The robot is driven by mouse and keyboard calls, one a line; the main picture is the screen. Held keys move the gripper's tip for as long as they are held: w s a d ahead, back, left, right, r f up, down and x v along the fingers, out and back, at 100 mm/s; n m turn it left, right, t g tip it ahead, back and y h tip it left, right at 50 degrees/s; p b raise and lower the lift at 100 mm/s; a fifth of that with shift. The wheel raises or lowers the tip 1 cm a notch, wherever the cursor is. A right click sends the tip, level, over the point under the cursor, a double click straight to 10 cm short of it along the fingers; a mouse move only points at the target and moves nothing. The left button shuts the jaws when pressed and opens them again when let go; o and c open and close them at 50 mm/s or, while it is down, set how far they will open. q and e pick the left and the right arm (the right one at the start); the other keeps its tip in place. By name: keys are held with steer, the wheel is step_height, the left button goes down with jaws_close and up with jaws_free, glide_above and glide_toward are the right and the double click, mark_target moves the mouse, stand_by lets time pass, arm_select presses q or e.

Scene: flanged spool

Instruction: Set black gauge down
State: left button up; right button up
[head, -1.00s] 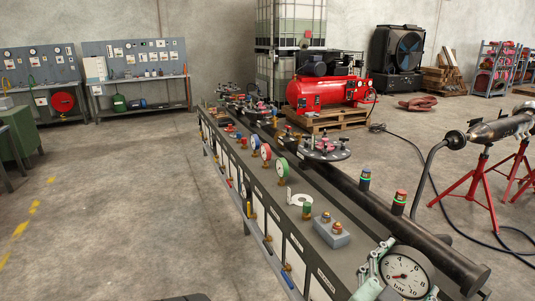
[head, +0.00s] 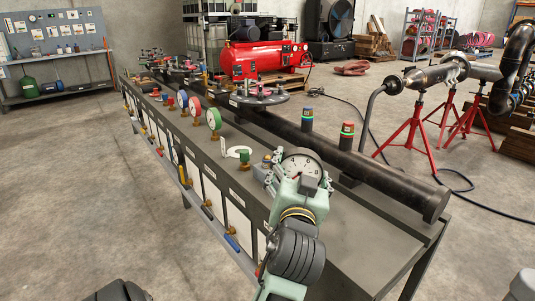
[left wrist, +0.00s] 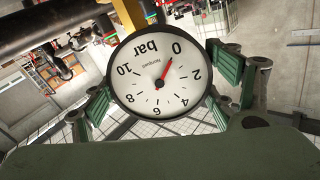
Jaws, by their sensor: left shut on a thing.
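The black gauge (head: 302,163) has a black rim and a white dial with a red needle. My left gripper (head: 299,178) is shut on it and holds it over the near part of the long grey bench (head: 345,232). In the left wrist view the gauge (left wrist: 160,78) sits between the green fingers, its dial marked bar and upside down in the picture. Its lower end is hidden in the head view, so I cannot tell whether it touches the bench. My right gripper is not in view.
Green-rimmed (head: 213,118), red and blue gauges stand along the bench. A white ring (head: 231,152) and a green-topped fitting (head: 244,156) are just left of the held gauge. A thick black pipe (head: 375,172) runs behind. The bench's near right end is clear.

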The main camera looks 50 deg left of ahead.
arm_select(q)
steer(key=w+d+f+b, duration=0.2)
steer(key=w+f+b, duration=0.2)
steer(key=w+f, duration=0.6)
steer(key=shift+w+f, duration=0.4)
steer(key=shift+w, duration=0.35)
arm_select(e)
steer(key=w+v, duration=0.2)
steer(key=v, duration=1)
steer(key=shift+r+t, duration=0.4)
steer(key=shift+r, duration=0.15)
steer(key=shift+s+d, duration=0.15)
arm_select(q)
steer(key=shift+a+f+b, duration=0.1)
steer(key=shift+f+b, duration=0.1)
steer(key=shift+b, duration=0.15)
steer(key=o, duration=1.5)
steer(key=shift+c, duration=0.2)
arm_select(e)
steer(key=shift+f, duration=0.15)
